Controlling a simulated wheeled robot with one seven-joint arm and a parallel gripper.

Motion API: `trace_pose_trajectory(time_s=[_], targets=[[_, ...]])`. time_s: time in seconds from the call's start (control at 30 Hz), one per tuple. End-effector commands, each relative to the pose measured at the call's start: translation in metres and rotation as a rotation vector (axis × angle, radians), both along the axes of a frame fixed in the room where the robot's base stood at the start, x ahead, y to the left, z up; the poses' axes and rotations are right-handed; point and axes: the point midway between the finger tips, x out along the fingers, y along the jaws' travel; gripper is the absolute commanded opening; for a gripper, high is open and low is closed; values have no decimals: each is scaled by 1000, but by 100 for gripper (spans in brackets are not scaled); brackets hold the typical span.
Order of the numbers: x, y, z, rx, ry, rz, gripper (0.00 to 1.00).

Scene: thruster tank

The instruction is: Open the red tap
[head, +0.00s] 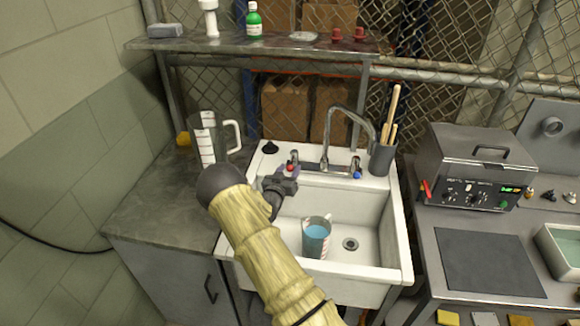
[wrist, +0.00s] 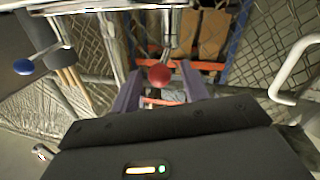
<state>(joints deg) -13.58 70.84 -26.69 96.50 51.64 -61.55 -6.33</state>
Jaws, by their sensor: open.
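The red tap (head: 290,166) is on the left of the faucet (head: 326,165) at the back of the white sink (head: 383,222). In the wrist view its round red knob (wrist: 159,76) lies between my two purple-grey fingers. My gripper (head: 288,174) is at the red tap in the head view. My gripper is open, with a finger on each side of the knob (wrist: 159,88). I cannot tell whether either finger touches it. The blue tap (head: 357,172) is on the faucet's right and also shows in the wrist view (wrist: 23,67).
A clear measuring jug (head: 207,142) stands on the left counter. A holder with wooden sticks (head: 381,158) is behind the sink on the right. A shelf (head: 262,46) runs above.

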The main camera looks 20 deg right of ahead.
Motion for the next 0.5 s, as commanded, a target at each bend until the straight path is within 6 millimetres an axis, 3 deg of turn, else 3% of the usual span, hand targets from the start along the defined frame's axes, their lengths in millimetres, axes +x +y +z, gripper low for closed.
trace_pose_trajectory(time_s=[0.17,0.47,0.5], targets=[[11,-11,0,1,-1,0,45],[12,-12,0,0,0,1,45],[12,-12,0,0,0,1,37]])
